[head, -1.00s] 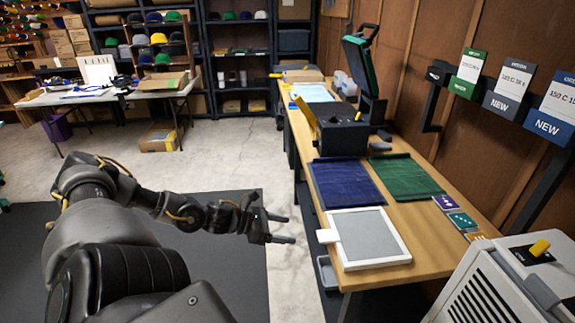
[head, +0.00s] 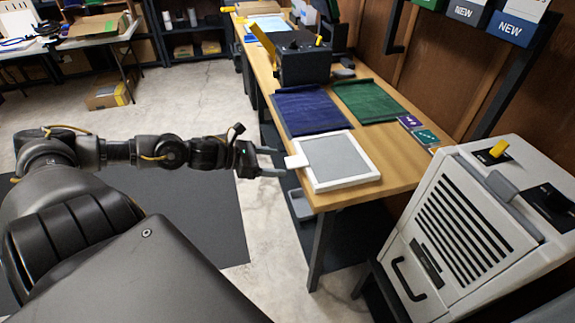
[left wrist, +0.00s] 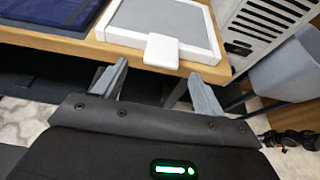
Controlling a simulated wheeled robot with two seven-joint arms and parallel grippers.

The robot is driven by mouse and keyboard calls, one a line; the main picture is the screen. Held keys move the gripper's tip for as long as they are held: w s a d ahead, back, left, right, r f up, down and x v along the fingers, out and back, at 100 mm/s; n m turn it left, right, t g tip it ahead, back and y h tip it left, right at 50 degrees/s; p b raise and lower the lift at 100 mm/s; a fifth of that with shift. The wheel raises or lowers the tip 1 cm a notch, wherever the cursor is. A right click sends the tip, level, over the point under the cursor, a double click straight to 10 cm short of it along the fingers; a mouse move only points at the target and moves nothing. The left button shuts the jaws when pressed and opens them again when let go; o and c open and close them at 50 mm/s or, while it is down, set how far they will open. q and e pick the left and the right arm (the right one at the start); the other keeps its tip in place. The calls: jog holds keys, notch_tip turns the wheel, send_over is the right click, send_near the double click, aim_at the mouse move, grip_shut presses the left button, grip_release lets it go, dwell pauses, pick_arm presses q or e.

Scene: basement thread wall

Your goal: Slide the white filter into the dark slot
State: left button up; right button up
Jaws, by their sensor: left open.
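The white filter (head: 338,157), a white frame with a grey panel and a white tab (head: 296,161) on its left side, lies flat at the near end of the wooden table. My left gripper (head: 280,162) is open and empty, with its fingertips close to the tab. In the left wrist view the filter (left wrist: 168,18) lies ahead of the open fingers (left wrist: 148,85), its tab (left wrist: 161,50) pointing between them. A light grey machine (head: 465,235) with dark vents and a yellow knob stands at the right. My right gripper is not seen.
A blue cloth (head: 308,110) and a green cloth (head: 368,100) lie behind the filter. Small cards (head: 425,137) lie by the table's right edge. A dark box-shaped device (head: 302,62) stands farther back. A grey tray (head: 301,204) is below the table's left edge.

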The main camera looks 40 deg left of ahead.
aim_at(289, 162)
pick_arm(q)
jog(key=shift+r+x, duration=0.25)
jog(key=shift+x, duration=0.95)
jog(key=shift+w+d+f, duration=0.15)
jog(key=shift+w+d, duration=0.15)
jog(key=shift+w, duration=0.05)
jog(key=shift+x, duration=0.8)
jog(key=shift+w+d+f, duration=0.1)
jog(key=shift+d+f, duration=0.05)
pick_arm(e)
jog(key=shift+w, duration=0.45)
pick_arm(q)
jog(key=shift+c, duration=0.4)
jog(key=c, duration=1)
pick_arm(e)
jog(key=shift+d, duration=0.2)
